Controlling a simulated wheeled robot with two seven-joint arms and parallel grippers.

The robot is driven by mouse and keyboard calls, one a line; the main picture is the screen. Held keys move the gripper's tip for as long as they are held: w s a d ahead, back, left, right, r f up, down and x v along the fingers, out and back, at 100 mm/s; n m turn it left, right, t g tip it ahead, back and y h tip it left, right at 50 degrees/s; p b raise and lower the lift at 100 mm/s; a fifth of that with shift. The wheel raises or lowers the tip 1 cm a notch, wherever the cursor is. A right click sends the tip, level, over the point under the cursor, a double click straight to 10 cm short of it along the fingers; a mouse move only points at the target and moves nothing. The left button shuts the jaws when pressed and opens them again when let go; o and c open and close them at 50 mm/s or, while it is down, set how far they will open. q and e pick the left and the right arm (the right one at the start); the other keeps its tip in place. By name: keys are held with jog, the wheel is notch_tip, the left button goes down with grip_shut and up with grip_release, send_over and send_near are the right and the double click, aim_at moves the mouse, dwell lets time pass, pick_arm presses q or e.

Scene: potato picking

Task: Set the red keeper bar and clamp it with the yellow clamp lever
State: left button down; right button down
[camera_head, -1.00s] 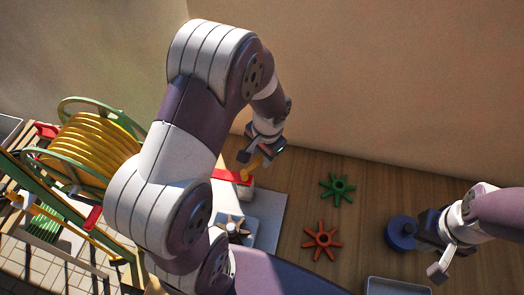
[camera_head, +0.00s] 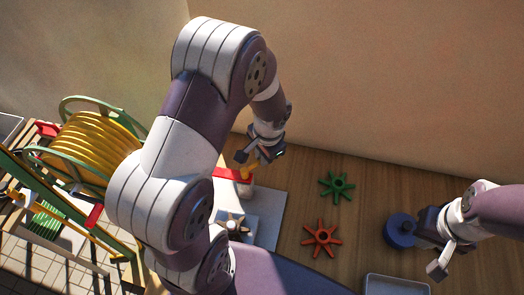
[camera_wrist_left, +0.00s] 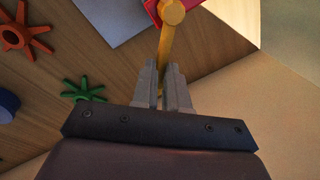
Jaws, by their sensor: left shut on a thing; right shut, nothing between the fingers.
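The yellow clamp lever (camera_head: 246,174) shows just below my left gripper (camera_head: 254,163). In the left wrist view its shaft (camera_wrist_left: 165,42) runs from a round yellow head down between the fingertips (camera_wrist_left: 164,82), which are shut on it. The red keeper bar (camera_head: 228,174) lies beside the lever's head, partly hidden behind my left arm. A corner of the bar (camera_wrist_left: 152,8) shows at the top edge of the left wrist view. My right gripper (camera_head: 437,262) is shut and empty, at the right beside a blue round piece.
A green star-shaped wheel (camera_head: 337,186) and an orange one (camera_head: 322,237) lie on the wooden table. The blue piece (camera_head: 400,231) and a grey tray (camera_head: 396,285) are at the right. A yellow reel (camera_head: 95,150) on a green frame stands left. A wall bounds the back.

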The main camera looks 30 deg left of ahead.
pick_arm(q)
jog(key=s+d+m+h+p, duration=0.1)
jog(key=s+d+m+p, duration=0.2)
jog(key=m, duration=1.1)
jog(key=shift+s+r+t+h+p, duration=0.2)
jog(key=shift+s+t+h+p, duration=0.15)
jog(key=shift+s+p, duration=0.8)
jog(key=shift+s, duration=0.25)
jog(key=c, duration=1.1)
grip_release()
jog(key=shift+c, duration=0.2)
jog(key=shift+s+a, duration=0.1)
jog(key=shift+s, duration=0.1)
